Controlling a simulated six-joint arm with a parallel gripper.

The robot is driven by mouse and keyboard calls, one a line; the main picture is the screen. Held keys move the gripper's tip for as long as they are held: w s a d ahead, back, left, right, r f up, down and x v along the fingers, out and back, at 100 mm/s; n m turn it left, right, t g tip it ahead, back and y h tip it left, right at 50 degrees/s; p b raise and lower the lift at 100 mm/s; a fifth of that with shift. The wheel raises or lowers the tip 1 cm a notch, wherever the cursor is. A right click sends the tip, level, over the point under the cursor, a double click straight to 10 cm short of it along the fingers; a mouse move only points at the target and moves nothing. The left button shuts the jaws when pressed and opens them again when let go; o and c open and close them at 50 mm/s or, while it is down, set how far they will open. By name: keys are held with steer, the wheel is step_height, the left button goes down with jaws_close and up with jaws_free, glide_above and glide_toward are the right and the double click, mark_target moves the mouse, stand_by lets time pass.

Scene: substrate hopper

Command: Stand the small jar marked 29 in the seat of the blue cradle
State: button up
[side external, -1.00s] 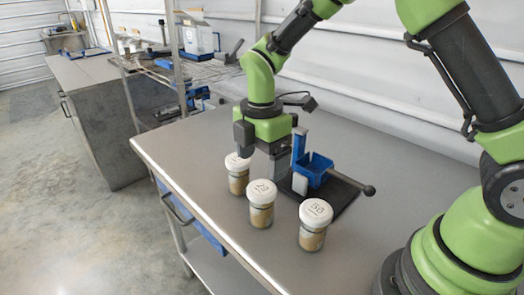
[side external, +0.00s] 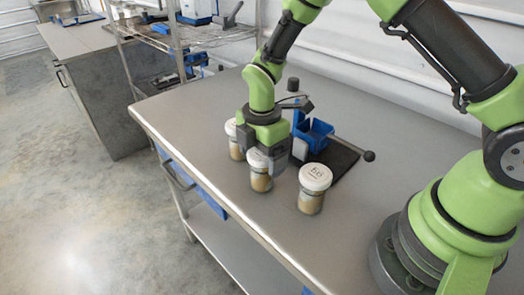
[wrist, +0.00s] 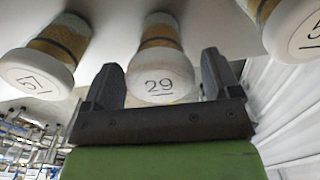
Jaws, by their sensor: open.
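The small jar marked 29 (wrist: 158,72) has a white lid and tan contents. In the wrist view it sits between the two dark fingers of my open gripper (wrist: 162,84), with a gap visible on the right side. In the side view it is the middle jar (side external: 260,178), upright on the table, and my gripper (side external: 272,162) is down at lid height around it. The blue cradle (side external: 314,136) stands behind and to the right, on a dark base plate. I see no jar in its seat, though its inside is only partly visible.
Two similar jars stand close by: one behind left (side external: 235,150), partly hidden by my gripper, and one front right (side external: 312,190). The table's front left (side external: 200,150) is clear.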

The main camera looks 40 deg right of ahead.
steer(key=c, duration=0.7)
steer(key=shift+r, duration=0.1)
steer(key=shift+r, duration=2.45)
steer(key=shift+r, duration=0.1)
step_height(320, 180, up, 12)
steer(key=d+m, duration=1.7)
steer(key=m, duration=0.1)
steer(key=shift+s+f, duration=0.2)
steer(key=shift+f, duration=3)
steer(key=shift+s+f, duration=0.15)
steer(key=shift+f, duration=3)
